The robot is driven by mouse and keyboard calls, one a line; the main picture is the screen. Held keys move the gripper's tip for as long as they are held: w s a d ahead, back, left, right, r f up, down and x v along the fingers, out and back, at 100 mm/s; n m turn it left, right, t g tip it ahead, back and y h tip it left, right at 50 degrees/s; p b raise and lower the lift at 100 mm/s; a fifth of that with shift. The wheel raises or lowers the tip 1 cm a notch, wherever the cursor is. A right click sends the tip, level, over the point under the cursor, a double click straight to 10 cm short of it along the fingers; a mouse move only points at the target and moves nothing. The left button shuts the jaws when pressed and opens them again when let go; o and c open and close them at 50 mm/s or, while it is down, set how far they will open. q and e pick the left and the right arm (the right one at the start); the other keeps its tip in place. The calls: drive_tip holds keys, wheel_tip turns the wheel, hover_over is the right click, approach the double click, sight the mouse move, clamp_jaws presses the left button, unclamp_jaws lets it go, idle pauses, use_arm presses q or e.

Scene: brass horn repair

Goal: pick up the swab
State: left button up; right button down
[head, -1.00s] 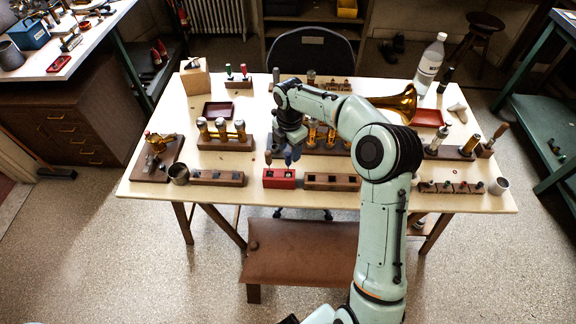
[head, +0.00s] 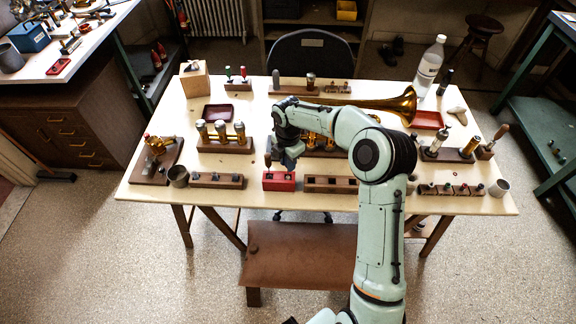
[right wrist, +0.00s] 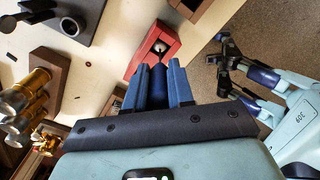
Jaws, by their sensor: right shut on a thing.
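My right gripper (right wrist: 158,88) has its blue fingers shut on a dark blue upright piece, the swab (right wrist: 158,84), of which only the part between the fingers shows. The red block (right wrist: 150,45) with square sockets is just beyond the fingertips in the right wrist view. In the head view the red block (head: 279,181) stands at the table's front edge, and my right gripper (head: 290,165) is low over it. The swab's lower end is hidden, so I cannot tell whether it is still in the block. My left gripper shows only partly in the right wrist view (right wrist: 228,58).
A dark socketed block (head: 217,180) stands left of the red block, and a brown one (head: 331,184) stands right. A rack of brass valves (head: 224,145) is behind. A brass horn bell (head: 400,103) lies farther back.

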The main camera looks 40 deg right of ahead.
drive_tip(key=shift+r, duration=0.15)
use_arm(q)
drive_tip(key=w+r+p, duration=0.3)
drive_tip(key=r, duration=0.1)
drive_tip(key=shift+w, duration=0.25)
use_arm(e)
wheel_tip(320, 180, up, 20)
